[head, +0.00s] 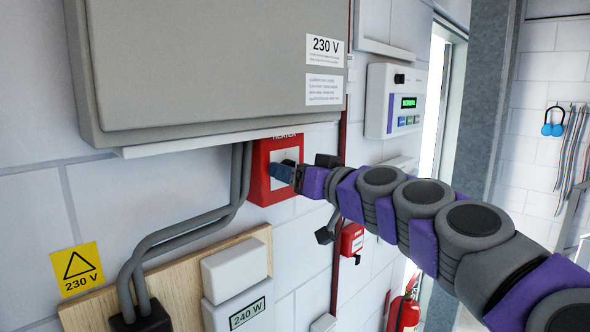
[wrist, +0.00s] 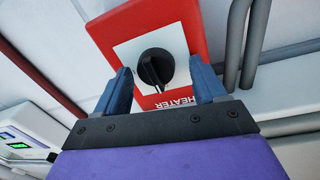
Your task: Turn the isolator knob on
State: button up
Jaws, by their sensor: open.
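The isolator is a red box labelled HEATER (head: 260,190) on the wall under a large grey cabinet. It also shows in the wrist view (wrist: 118,28), upside down, with a white plate and a round black knob (wrist: 153,66). The knob's narrow ridge points toward the HEATER label. My gripper (head: 282,173) is at the front of the box and hides the knob in the head view. In the wrist view its two blue fingers (wrist: 160,76) are open, one on each side of the knob, with visible gaps. I cannot tell how deep the fingertips reach.
The grey cabinet (head: 200,65) overhangs just above the box. Grey conduits (head: 190,228) run close on its left. A control panel with a green display (head: 396,100) and a small red box (head: 351,241) are to the right. A wooden board (head: 180,285) is below left.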

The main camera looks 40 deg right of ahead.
jog(key=shift+d, duration=0.5)
jog(key=shift+c, duration=0.7)
jog(key=shift+a, duration=0.3)
jog(key=c, duration=0.9)
